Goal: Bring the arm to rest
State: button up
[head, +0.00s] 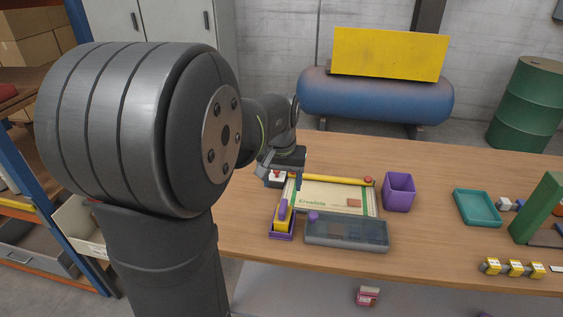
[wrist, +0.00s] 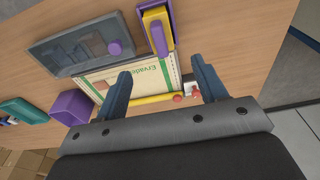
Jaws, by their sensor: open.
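My gripper (head: 284,172) hangs over the left part of the wooden table, above the far left corner of a flat cream sack (head: 325,208) with green print. In the wrist view, my gripper (wrist: 163,84) has its two blue-grey fingers wide apart with nothing held between them. The sack (wrist: 148,80), a yellow bar (wrist: 153,99) and a small white piece with a red top (wrist: 190,89) show beyond the fingers. A large part of my arm fills the left of the head view.
A grey see-through-lidded box (head: 347,236), a yellow-and-purple holder (head: 283,222) and a purple cup (head: 399,193) surround the sack. A teal tray (head: 477,209), a green block (head: 540,208) and several yellow blocks (head: 513,268) sit right. The table between cup and tray is clear.

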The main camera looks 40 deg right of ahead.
notch_tip(320, 180, up, 7)
send_over(283, 205)
jog(key=s+a, duration=0.2)
jog(key=shift+w+d+f, duration=0.15)
jog(key=shift+w+d, duration=0.05)
jog(key=shift+f, duration=0.1)
jog(key=f, duration=0.5)
jog(key=w+d+f, duration=0.1)
jog(key=f, duration=1.1)
jog(key=shift+w+d+f, duration=0.1)
jog(key=shift+w+d, duration=0.15)
